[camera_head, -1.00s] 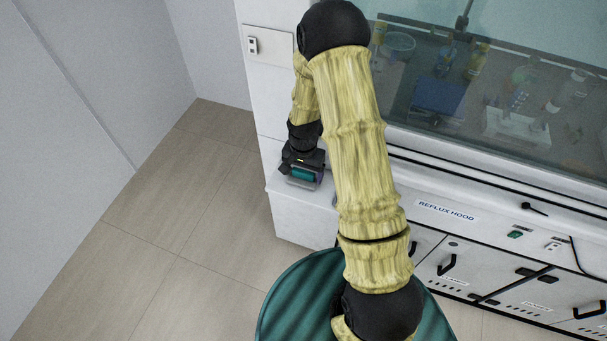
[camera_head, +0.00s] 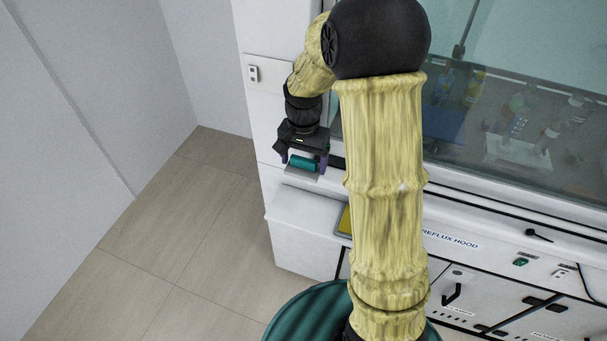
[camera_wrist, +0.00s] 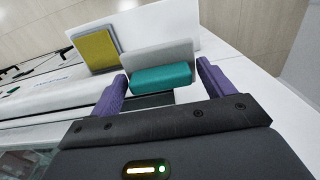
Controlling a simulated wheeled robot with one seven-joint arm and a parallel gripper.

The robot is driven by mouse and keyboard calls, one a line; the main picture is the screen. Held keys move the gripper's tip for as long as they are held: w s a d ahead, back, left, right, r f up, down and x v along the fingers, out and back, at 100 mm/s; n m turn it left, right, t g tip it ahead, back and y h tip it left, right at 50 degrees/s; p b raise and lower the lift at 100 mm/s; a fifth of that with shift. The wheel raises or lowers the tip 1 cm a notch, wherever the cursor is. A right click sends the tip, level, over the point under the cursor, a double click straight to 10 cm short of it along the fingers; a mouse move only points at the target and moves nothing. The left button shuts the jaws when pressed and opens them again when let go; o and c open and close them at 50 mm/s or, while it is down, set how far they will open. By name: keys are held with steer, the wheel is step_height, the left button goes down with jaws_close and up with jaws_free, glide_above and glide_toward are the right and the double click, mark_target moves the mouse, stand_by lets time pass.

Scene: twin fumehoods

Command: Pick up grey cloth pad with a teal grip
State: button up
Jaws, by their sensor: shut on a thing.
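The grey cloth pad with a teal grip (camera_head: 303,162) is held in my gripper (camera_head: 304,160), in front of the hood's left side panel. In the wrist view the teal grip (camera_wrist: 162,77) sits between the two purple fingers of my gripper (camera_wrist: 164,84), and the grey pad (camera_wrist: 156,54) shows just beyond it. The fingers are shut on the grip. The pad appears raised clear of the white ledge below it in the head view.
A yellow pad with a grey edge (camera_wrist: 97,50) lies on the white ledge (camera_head: 300,208); in the head view my arm partly covers it. The glass sash (camera_head: 540,100) of the reflux hood is at the right, with glassware behind it. Open floor (camera_head: 170,220) lies left.

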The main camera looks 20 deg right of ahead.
steer(key=shift+r, duration=0.45)
steer(key=o, duration=0.3)
steer(key=shift+c, duration=1.1)
steer(key=shift+f, duration=0.2)
